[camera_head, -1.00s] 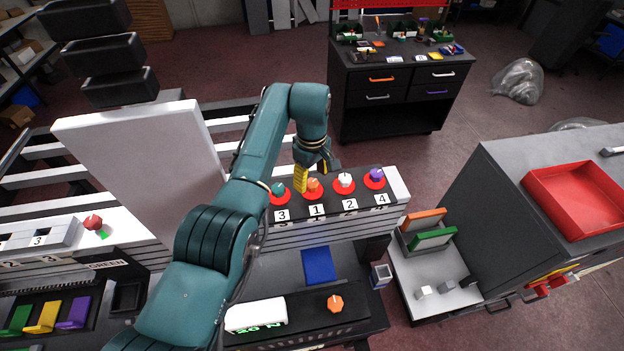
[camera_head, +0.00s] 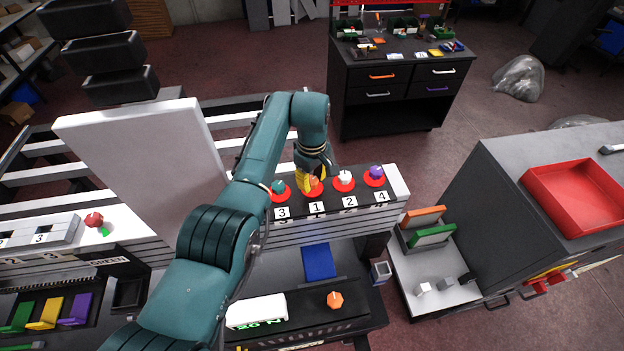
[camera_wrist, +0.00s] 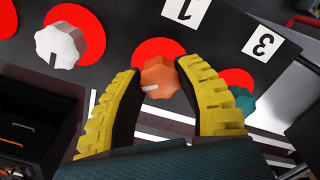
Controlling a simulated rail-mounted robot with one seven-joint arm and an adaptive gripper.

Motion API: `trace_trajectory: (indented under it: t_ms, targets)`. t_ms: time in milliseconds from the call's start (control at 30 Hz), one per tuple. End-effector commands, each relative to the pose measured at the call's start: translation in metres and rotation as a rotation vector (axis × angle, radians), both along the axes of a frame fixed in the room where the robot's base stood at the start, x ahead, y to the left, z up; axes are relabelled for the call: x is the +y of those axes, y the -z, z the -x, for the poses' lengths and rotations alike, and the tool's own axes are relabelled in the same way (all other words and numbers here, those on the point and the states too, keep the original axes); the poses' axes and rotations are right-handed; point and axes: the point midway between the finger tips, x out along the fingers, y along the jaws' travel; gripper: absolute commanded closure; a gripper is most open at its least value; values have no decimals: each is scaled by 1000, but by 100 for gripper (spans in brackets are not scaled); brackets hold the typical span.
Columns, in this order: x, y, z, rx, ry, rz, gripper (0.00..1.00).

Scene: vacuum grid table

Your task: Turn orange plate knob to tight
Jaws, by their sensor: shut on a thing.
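The orange knob (camera_head: 315,182) sits on a red disc above label 1 on the dark panel (camera_head: 330,203). In the wrist view, the orange knob (camera_wrist: 159,77) has a pale pointer mark toward the lower left. My gripper (camera_wrist: 160,70) has its yellow ribbed fingers on both sides of it and is shut on it. In the head view my gripper (camera_head: 312,178) partly covers the knob. The knob is still seated on its disc.
Neighbouring knobs are teal (camera_head: 278,187) above 3, white (camera_head: 344,177) above 2 and purple (camera_head: 376,172) above 4, all close by. Another orange knob (camera_head: 335,300) sits on the lower black unit. A white board (camera_head: 145,150) stands left of my arm.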

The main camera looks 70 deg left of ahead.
Motion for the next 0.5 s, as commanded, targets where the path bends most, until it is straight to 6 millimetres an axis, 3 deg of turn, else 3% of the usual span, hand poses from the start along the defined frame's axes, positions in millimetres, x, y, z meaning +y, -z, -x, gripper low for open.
trace_trajectory:
  t_ms: [267, 500]
  targets:
    - [0, 0, 0, 1, 90, 1, 100]
    - [0, 0, 0, 0, 273, 0, 100]
